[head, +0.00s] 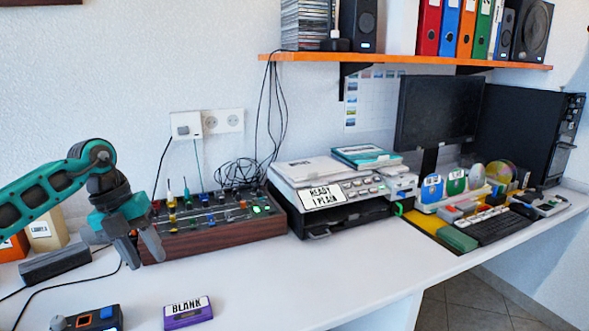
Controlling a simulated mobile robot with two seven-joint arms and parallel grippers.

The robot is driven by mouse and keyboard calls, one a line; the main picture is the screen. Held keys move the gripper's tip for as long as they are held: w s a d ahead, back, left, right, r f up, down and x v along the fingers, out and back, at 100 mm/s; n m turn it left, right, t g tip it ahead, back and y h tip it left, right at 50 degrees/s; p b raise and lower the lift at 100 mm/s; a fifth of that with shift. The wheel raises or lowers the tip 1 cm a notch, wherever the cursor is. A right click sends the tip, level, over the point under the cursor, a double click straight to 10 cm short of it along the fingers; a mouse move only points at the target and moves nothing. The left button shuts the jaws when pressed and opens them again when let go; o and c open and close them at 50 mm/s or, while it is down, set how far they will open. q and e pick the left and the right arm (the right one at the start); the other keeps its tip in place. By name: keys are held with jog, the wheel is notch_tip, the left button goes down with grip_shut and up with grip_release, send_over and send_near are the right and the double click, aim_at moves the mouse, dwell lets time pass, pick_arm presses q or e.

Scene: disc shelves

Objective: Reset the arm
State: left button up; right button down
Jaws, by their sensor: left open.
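My left arm comes in from the left, teal and dark grey. My left gripper (138,252) points down, its two grey fingers apart with nothing between them. It hangs in front of the left end of a wood-sided mixer box (215,242) with sliders and cables, and hides part of it. I cannot tell whether the fingers touch the box. My right gripper is not in view.
A purple cassette marked BLANK (188,312) and a small dark device (92,321) lie at the front. A printer (335,190) stands mid-desk. Discs (455,182), a keyboard (500,227) and a monitor (440,110) are right. An orange shelf (400,60) hangs above. The middle front desk is clear.

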pick_arm(q)
jog(key=s+d+n+t+h+p, duration=0.35)
jog(key=d+h, duration=0.35)
jog(key=d, duration=0.7)
jog(key=s+d+n+t+h+p, duration=0.25)
jog(key=d+n+t+h, duration=0.2)
jog(key=d+h, duration=0.6)
jog(key=s+a+f+n+t+y+p, duration=0.1)
jog(key=s+a+f+n+y, duration=0.3)
jog(key=s+f+n+y, duration=0.4)
jog(key=s+a+f+n+t+y+p, duration=0.1)
jog(key=s+a+f+n+y, duration=0.4)
jog(key=n, duration=0.9)
jog(key=s+f+y+p, duration=0.1)
jog(key=s+f+y, duration=0.2)
jog(key=f+y, duration=0.2)
jog(key=shift+a+f+y, duration=0.15)
jog(key=shift+a+y, duration=0.1)
jog(key=shift+y, duration=0.1)
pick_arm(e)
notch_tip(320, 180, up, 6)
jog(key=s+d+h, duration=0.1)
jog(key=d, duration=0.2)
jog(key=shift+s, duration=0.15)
pick_arm(q)
jog(key=shift+p, duration=0.3)
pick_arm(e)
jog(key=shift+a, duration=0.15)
